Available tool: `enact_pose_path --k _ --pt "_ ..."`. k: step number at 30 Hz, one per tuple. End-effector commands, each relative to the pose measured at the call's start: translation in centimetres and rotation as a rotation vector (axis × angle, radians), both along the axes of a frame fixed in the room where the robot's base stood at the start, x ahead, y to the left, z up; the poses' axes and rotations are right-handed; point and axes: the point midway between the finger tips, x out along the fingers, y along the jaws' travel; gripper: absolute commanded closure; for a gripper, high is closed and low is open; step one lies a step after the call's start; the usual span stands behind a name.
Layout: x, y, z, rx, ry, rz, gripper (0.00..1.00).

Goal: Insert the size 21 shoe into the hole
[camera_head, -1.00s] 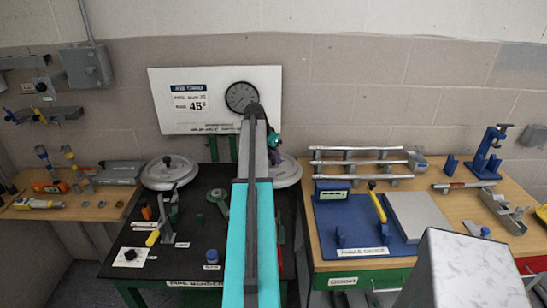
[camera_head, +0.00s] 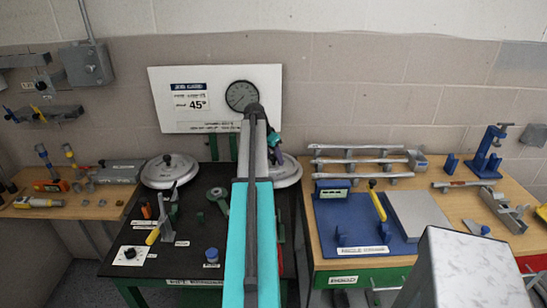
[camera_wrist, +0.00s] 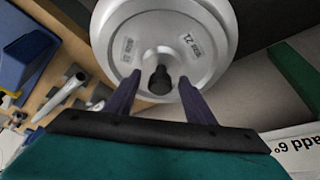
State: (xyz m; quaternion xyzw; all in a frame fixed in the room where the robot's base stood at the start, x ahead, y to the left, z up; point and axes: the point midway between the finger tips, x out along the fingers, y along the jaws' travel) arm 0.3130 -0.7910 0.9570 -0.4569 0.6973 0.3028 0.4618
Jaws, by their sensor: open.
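The size 21 shoe (camera_wrist: 165,30) is a pale grey, stepped round disc marked with a 21. It has a dark knob (camera_wrist: 159,80) at its centre. In the wrist view my gripper (camera_wrist: 160,88) is open, with one dark finger on each side of the knob. I cannot tell whether the fingers touch it. I cannot make out the hole in either view.
Another pale disc (camera_head: 170,171) lies at the back left of the dark table (camera_head: 185,270). The wooden bench (camera_head: 470,230) at right holds a blue plate (camera_head: 345,225) and several metal parts.

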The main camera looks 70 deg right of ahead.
Motion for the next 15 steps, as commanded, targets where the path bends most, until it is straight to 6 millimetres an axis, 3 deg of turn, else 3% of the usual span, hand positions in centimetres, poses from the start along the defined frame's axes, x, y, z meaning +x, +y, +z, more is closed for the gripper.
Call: enact_pose_path --k 15 --pt "0.0 0.0 2.8 -0.001 0.0 0.0 0.51"
